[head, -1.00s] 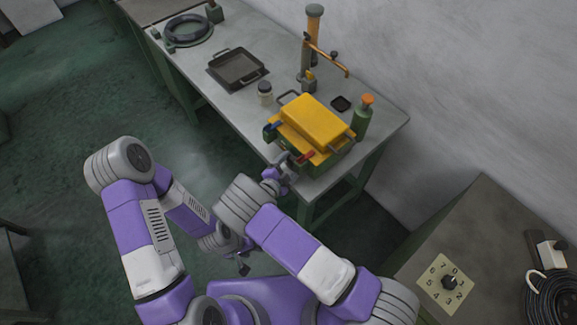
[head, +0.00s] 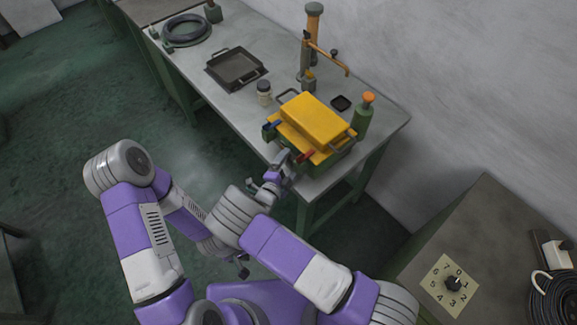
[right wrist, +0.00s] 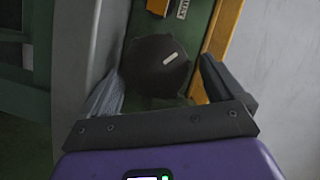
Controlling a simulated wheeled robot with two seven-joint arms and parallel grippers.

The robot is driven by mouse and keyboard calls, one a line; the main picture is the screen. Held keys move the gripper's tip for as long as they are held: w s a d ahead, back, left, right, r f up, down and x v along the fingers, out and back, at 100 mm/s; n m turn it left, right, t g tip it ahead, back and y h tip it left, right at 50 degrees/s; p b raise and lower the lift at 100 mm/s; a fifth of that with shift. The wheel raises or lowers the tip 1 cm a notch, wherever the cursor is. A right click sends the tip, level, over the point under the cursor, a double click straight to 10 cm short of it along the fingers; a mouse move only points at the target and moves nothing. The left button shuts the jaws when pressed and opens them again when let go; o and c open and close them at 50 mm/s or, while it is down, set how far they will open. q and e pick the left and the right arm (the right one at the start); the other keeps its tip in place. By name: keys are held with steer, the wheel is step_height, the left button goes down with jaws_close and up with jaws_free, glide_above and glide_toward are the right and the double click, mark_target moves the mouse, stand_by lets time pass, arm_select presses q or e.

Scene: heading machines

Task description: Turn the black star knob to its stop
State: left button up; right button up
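The black star knob (right wrist: 156,66) shows in the right wrist view as a dark lobed knob with a short white mark, on the front of a green machine (right wrist: 214,12). In the head view the knob is hidden behind my right gripper (head: 279,168), which is at the near side of the green and yellow machine (head: 313,118). In the right wrist view the right gripper's two fingers are apart, one on each side of the knob. A gap shows at the right finger; contact at the left one is unclear. My left gripper (head: 243,268) hangs low, away from the bench, its fingers too small to read.
The machine stands at the near end of a grey bench (head: 225,108), with a red handle (head: 305,155) close to my right gripper. A green bottle (head: 363,115), a jar (head: 264,92) and a black tray (head: 237,68) stand nearby. A numbered dial plate (head: 440,291) lies at the right.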

steer(key=shift+s+f, duration=0.1)
steer(key=shift+f, duration=0.15)
arm_select(q)
steer(key=shift+r, duration=0.1)
